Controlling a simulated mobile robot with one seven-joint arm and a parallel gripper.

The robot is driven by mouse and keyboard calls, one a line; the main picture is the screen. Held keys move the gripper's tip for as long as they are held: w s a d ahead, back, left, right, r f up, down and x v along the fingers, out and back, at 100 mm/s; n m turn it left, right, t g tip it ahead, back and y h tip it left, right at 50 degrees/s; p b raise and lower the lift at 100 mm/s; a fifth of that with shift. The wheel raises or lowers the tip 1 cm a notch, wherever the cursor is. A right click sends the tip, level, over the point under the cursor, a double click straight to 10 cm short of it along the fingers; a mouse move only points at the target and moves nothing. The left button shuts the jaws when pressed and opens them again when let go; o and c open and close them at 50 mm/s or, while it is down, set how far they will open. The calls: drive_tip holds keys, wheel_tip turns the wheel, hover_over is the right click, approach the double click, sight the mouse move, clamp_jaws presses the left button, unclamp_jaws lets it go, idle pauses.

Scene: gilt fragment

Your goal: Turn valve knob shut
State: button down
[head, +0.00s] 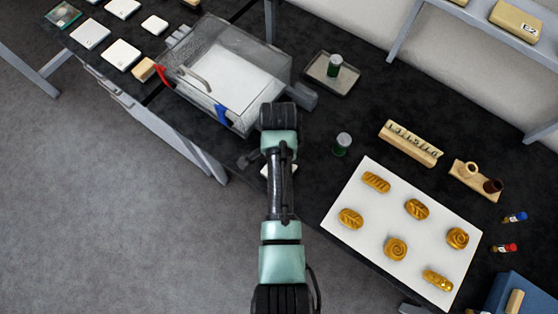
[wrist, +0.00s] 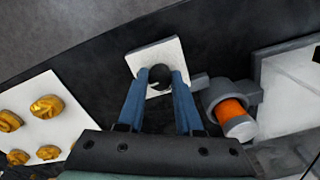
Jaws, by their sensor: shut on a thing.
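In the wrist view, my gripper (wrist: 157,84) has its two blue fingers on either side of a round black knob (wrist: 159,75) and is shut on it. The knob appears to be the valve knob. It sits over a small white square plate (wrist: 143,58), with a grey stub beside it. A grey fitting with an orange band (wrist: 230,108) and white end stands just right of the fingers. In the head view my own arm hides the gripper and the knob; only an edge of the white plate (head: 294,168) shows.
A clear box (head: 225,65) with red and blue clamps stands behind my arm. A white board (head: 372,220) with several golden pieces lies to the right. Green-and-white jars (head: 342,144) and a grey tray (head: 320,83) are nearby. The table's front edge is close.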

drive_tip(key=n+p, duration=0.1)
drive_tip(key=n, duration=0.2)
drive_tip(key=shift+r+n+p, duration=0.15)
drive_tip(key=shift+n+p, duration=0.15)
drive_tip(key=shift+p, duration=0.05)
drive_tip(key=n+p, duration=0.1)
drive_tip(key=n, duration=0.4)
drive_tip(key=shift+p, duration=0.35)
drive_tip(key=n+p, duration=0.1)
drive_tip(key=n, duration=0.4)
drive_tip(key=shift+n+p, duration=0.4)
drive_tip(key=shift+n, duration=1.5)
drive_tip(key=shift+w, duration=0.1)
drive_tip(key=c, duration=0.6)
unclamp_jaws()
drive_tip(key=shift+o, duration=0.2)
